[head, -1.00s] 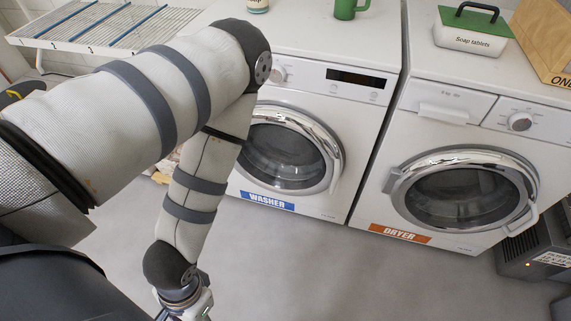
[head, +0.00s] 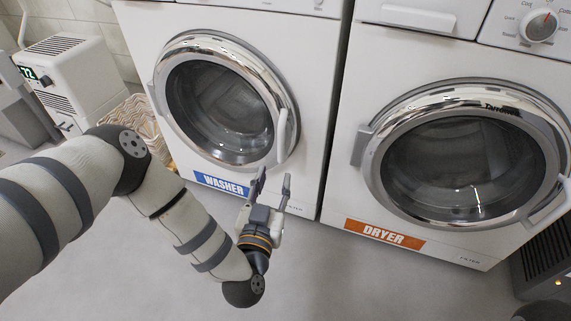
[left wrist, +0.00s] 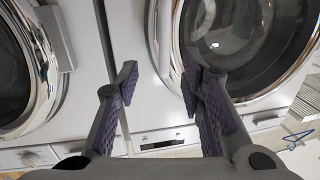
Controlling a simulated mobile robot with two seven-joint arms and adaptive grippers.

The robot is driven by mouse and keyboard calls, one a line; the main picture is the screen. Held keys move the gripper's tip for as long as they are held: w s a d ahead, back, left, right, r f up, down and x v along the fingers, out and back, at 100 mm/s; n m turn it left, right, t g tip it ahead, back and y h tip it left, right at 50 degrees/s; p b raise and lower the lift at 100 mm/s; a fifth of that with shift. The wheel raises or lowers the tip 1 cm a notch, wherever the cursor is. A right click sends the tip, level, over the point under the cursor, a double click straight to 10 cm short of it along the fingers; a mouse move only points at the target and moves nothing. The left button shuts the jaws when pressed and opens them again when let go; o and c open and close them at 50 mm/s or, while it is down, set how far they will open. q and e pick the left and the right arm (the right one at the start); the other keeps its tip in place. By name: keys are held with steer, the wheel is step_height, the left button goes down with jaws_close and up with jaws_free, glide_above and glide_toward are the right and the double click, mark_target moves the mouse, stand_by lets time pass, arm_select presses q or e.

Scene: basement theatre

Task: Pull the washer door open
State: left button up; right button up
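The washer (head: 130,60) stands at left centre in the head view, with a blue WASHER label. Its round chrome-rimmed door (head: 222,105) is shut. A pale upright handle (head: 283,135) is on the right side of the door rim. In the left wrist view, the washer door (left wrist: 255,40) shows at the right, with the handle (left wrist: 157,35) along its left edge. My left gripper (head: 273,182) is open and empty, just below the handle, fingers pointing up towards the washer front. Its spread fingers also show in the left wrist view (left wrist: 160,85). My right gripper is not in view.
The dryer (head: 345,190), with an orange label and a shut round door (head: 465,155), stands close on the right. A wicker basket (head: 135,122) and a white heater-like unit (head: 75,75) are at the left. The grey floor (head: 330,275) in front is clear.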

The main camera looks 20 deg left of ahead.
mark_target(280, 145)
arm_select(q)
steer(key=shift+y, duration=0.4)
steer(key=w+b, duration=0.1)
steer(key=w, duration=0.2)
steer(key=w+a+b, duration=0.1)
steer(key=w, duration=0.3)
steer(key=w+a+b, duration=0.1)
steer(key=w+b, duration=0.1)
steer(key=w, duration=0.2)
steer(key=shift+w+a, duration=0.1)
steer(key=shift+a, duration=0.15)
steer(key=shift+w+r, duration=0.25)
steer(key=shift+w, duration=0.3)
jaws_close()
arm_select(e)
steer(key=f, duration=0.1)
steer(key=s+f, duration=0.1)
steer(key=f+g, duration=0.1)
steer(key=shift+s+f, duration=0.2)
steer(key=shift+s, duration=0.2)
